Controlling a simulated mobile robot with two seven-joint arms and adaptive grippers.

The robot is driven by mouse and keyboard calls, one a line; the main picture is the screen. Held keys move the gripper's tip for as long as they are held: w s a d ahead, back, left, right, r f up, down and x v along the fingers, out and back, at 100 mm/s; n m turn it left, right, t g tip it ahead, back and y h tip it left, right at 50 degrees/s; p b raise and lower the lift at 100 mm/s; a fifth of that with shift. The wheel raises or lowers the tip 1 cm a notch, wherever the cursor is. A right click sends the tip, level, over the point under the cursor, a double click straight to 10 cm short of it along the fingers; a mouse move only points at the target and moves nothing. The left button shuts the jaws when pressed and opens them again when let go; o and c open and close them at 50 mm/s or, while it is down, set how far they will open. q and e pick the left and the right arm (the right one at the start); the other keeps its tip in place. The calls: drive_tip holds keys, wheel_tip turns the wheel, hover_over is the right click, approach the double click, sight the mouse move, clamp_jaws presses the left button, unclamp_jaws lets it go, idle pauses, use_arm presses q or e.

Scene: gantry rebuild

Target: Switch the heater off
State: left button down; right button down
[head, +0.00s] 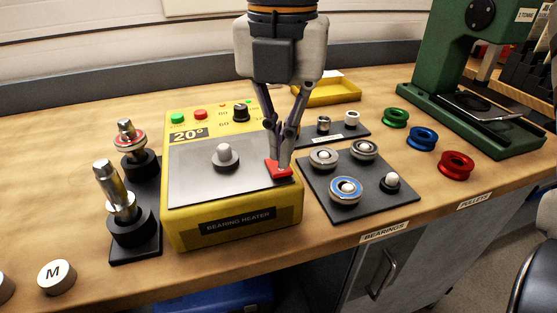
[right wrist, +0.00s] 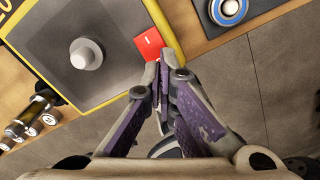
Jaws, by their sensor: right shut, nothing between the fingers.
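The bearing heater (head: 238,225) is a yellow box with a grey top plate and a central post (head: 225,156). Its display (head: 188,134) reads 20°. A red switch with a white mark (head: 279,169) sits at the plate's front right corner; it also shows in the right wrist view (right wrist: 149,43). My right gripper (head: 282,160) is shut and empty, pointing down with its fingertips at the switch. In the right wrist view the fingertips (right wrist: 172,62) are right beside the switch; I cannot tell whether they touch it. My left gripper is not in view.
A green button (head: 177,118), red button (head: 200,114) and black knob (head: 241,112) are at the heater's back. A bearing board (head: 330,203) lies close on the right, a shaft stand (head: 121,254) on the left. Coloured pulleys (head: 422,138) and a green press (head: 440,75) stand farther right.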

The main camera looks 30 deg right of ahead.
sight(281, 170)
drive_tip(key=shift+f, duration=1.2)
idle(0.8)
drive_tip(key=shift+r, duration=3.5)
